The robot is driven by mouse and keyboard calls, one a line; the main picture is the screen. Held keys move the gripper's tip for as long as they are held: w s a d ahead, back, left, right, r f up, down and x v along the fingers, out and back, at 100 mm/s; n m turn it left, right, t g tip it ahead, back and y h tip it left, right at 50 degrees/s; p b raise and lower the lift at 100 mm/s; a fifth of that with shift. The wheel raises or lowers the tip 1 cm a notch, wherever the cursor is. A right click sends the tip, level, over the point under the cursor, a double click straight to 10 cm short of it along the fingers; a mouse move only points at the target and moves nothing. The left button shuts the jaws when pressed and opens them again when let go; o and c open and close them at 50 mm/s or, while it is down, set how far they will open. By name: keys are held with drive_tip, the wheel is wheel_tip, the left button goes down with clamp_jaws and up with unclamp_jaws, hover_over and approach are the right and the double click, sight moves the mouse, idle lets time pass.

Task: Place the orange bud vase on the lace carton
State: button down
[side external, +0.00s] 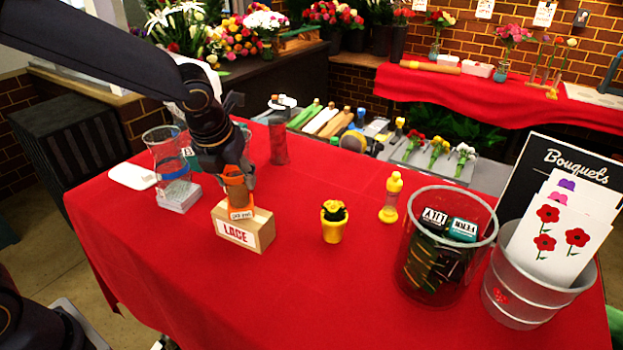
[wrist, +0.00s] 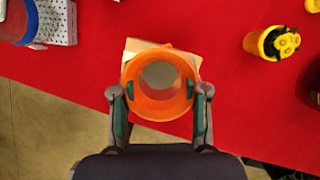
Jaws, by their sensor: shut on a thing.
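The orange bud vase (side external: 238,191) is upright between the fingers of my gripper (side external: 230,168). In the wrist view the vase (wrist: 160,114) shows as an open round mouth, with a finger of my gripper (wrist: 160,104) on each side. The lace carton (side external: 262,236) is a tan box with a white label reading LACE. The vase's base is at the carton's top face; I cannot tell whether it rests there or hangs just above. In the wrist view the carton (wrist: 134,45) is mostly hidden beneath the vase.
A clear bin (side external: 412,285) and a grey bucket (side external: 520,308) are farther right. The red table's front is clear.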

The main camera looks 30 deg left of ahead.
drive_tip(key=c, duration=0.6)
unclamp_jaws()
drive_tip(key=shift+f, duration=0.1)
drive_tip(key=v, duration=1.1)
drive_tip(key=s+a+n, duration=0.2)
drive_tip(key=s+n, duration=0.3)
drive_tip(key=n, duration=0.5)
drive_tip(key=s+a+f+n+t+h, duration=0.1)
drive_tip(key=s+n, duration=0.4)
drive_tip(key=n, duration=0.6)
drive_tip(key=s+a+f+n, duration=0.1)
drive_tip(key=s+a+n, duration=0.2)
drive_tip(key=n, duration=0.7)
drive_tip(key=shift+s+a+h, duration=0.1)
drive_tip(key=shift+s+h, duration=0.3)
drive_tip(key=shift+s, duration=0.65)
